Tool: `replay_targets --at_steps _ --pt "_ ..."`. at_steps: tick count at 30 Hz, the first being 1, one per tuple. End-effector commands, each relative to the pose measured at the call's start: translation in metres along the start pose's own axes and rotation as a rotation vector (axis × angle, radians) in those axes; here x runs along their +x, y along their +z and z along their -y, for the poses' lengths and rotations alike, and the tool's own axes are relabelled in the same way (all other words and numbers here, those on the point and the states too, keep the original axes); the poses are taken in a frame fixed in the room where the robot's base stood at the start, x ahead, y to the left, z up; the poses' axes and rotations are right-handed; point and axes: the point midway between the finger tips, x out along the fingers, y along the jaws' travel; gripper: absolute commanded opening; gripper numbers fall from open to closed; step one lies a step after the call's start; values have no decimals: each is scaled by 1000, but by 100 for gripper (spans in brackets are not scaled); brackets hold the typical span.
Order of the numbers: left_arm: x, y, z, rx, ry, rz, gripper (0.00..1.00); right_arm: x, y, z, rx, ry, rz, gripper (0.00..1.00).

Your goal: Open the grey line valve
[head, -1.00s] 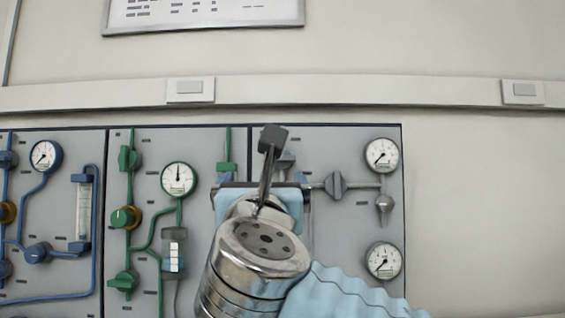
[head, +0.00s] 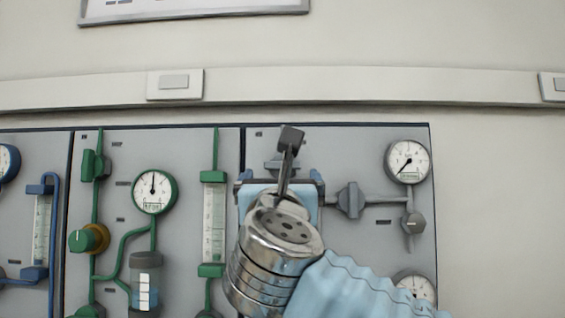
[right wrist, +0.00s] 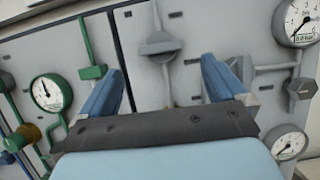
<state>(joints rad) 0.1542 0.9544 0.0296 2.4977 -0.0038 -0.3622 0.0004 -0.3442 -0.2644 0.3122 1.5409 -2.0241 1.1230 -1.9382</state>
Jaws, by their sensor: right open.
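The grey line panel (head: 380,265) carries grey valves on grey pipe. One grey valve handle shows in the right wrist view (right wrist: 160,43), lying crosswise on a vertical pipe, ahead of the gap between my fingers. In the head view it is partly hidden behind my right gripper (head: 280,182). A second grey valve (head: 350,199) sits on a horizontal pipe to the right; my right finger partly covers it in the wrist view. My right gripper's blue fingers (right wrist: 163,72) are open, with nothing between them, apart from the valves. My left gripper is not in view.
A grey knob (head: 413,222) sits below a gauge (head: 407,160) at the right of the grey panel, with another gauge (head: 415,287) lower. The green line panel (head: 120,222) with its gauge (head: 153,191) is to the left. Bare wall (head: 500,200) lies right.

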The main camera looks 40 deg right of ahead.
Motion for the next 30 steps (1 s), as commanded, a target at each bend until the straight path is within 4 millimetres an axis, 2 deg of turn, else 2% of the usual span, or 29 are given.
replay_targets --at_steps 1,6,12,17,25,30 --pt "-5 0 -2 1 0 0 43 13 2 0 -1 -1 -1 98" --pt "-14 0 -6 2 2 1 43 52 3 0 -1 -1 0 98" --pt "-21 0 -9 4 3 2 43 84 2 -1 -1 0 0 98" --pt "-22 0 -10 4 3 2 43 93 1 0 -1 0 1 98" --pt "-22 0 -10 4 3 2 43 94 0 0 0 1 1 98" --pt "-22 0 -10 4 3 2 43 94 0 0 0 1 1 72"
